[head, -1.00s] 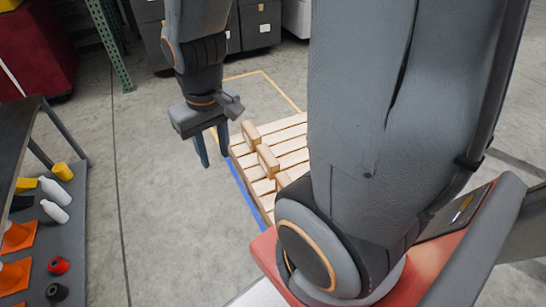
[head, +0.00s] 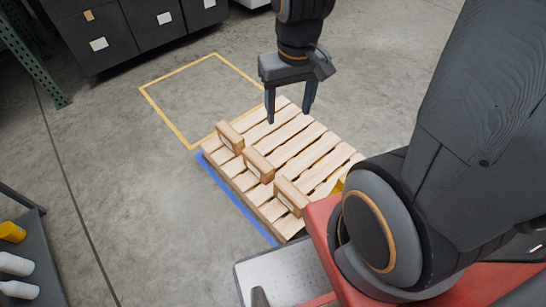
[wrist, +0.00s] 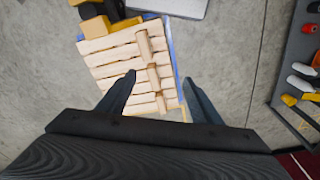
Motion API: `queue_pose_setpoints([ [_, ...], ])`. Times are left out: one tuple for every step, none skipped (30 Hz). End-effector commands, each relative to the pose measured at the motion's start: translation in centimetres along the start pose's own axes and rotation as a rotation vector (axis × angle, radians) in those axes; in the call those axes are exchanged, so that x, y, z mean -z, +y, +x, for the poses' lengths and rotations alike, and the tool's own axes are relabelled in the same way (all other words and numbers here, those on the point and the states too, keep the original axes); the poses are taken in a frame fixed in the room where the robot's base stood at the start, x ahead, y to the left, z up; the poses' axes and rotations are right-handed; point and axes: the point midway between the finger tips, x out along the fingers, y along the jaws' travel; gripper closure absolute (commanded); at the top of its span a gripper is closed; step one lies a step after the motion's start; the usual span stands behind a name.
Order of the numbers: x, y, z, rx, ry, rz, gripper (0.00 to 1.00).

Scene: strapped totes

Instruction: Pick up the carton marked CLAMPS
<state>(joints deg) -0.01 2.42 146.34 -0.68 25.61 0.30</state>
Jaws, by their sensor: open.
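Three small brown cartons lie in a row along the left edge of a wooden pallet (head: 318,142): a far one (head: 230,138), a middle one (head: 258,165) and a near one (head: 291,197). Pale labels show on their sides, but I cannot read which says CLAMPS. My gripper (head: 288,116) is open and empty, pointing down above the far part of the pallet. In the wrist view the cartons (wrist: 144,46), (wrist: 153,78) and (wrist: 161,104) show beyond and between the spread fingers (wrist: 159,78), apart from them.
Blue tape (head: 238,203) runs along the pallet's left side. A yellow floor outline (head: 165,117) beyond it is empty. Dark cabinets (head: 155,30) stand at the back. A shelf with bottles (head: 30,240) is at the lower left. Open floor lies between shelf and pallet.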

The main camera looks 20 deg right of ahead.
Motion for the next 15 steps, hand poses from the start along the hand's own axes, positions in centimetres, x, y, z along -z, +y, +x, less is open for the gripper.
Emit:
queue_pose_setpoints([
  [0.5,0.2,1.2,-0.005,0.003,-0.003,0.32],
  [0.9,0.3,2.0,-0.01,0.006,-0.007,0.27],
  [1.5,0.6,3.1,-0.017,0.01,-0.011,0.23],
  [2.0,0.7,4.0,-0.022,0.015,-0.019,0.23],
  [2.6,0.9,5.1,-0.028,0.021,-0.023,0.23],
  [3.5,1.3,6.5,-0.037,0.029,-0.029,0.23],
  [4.1,1.5,7.6,-0.043,0.035,-0.033,0.23],
  [4.8,1.8,8.8,-0.049,0.042,-0.036,0.23],
  [5.7,2.1,10.2,-0.057,0.051,-0.043,0.23],
  [6.3,2.4,11.3,-0.062,0.058,-0.047,0.23],
  [7.0,2.6,12.4,-0.067,0.065,-0.051,0.23],
  [7.8,2.9,13.8,-0.074,0.073,-0.059,0.23],
  [8.5,3.1,14.9,-0.077,0.082,-0.064,0.23],
  [9.1,3.2,16.0,-0.081,0.087,-0.07,0.23],
  [9.9,3.4,17.4,-0.085,0.097,-0.079,0.23],
])
